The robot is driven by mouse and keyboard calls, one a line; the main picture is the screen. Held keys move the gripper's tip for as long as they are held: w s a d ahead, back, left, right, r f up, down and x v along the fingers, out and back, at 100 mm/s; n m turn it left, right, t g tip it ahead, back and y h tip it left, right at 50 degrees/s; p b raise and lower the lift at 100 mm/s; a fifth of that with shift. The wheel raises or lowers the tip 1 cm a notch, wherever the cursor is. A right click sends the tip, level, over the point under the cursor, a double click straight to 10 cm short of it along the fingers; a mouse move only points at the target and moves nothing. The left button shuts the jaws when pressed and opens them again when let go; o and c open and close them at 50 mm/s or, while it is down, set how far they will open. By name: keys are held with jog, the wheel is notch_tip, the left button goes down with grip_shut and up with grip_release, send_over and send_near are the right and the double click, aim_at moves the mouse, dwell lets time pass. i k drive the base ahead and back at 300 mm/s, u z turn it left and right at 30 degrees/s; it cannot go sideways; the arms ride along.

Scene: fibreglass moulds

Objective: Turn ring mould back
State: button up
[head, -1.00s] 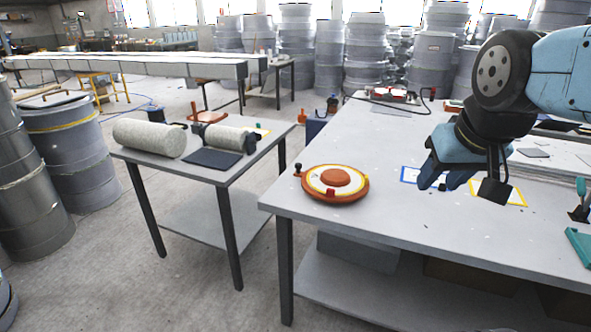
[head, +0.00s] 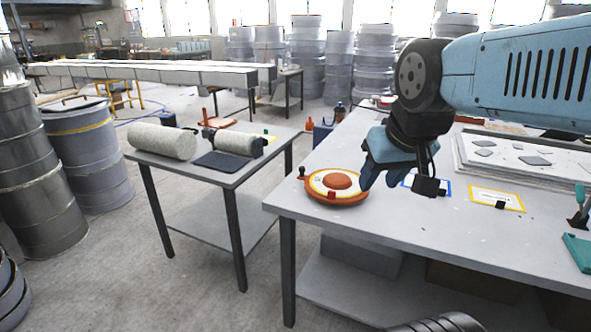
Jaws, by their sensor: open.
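The ring mould (head: 337,186) is a round orange disc with a white-and-yellow ring face and an orange raised centre. It lies flat near the left corner of the large grey table (head: 420,234). The finger tips are partly hidden by the gripper body.
A smaller table (head: 236,178) at left holds fibre rolls (head: 165,141) and a dark mat (head: 221,161). The large table's front middle is clear.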

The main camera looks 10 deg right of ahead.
aim_at(335, 181)
jog(key=u, duration=0.1)
jog(key=i, duration=1)
jog(key=z, duration=0.1)
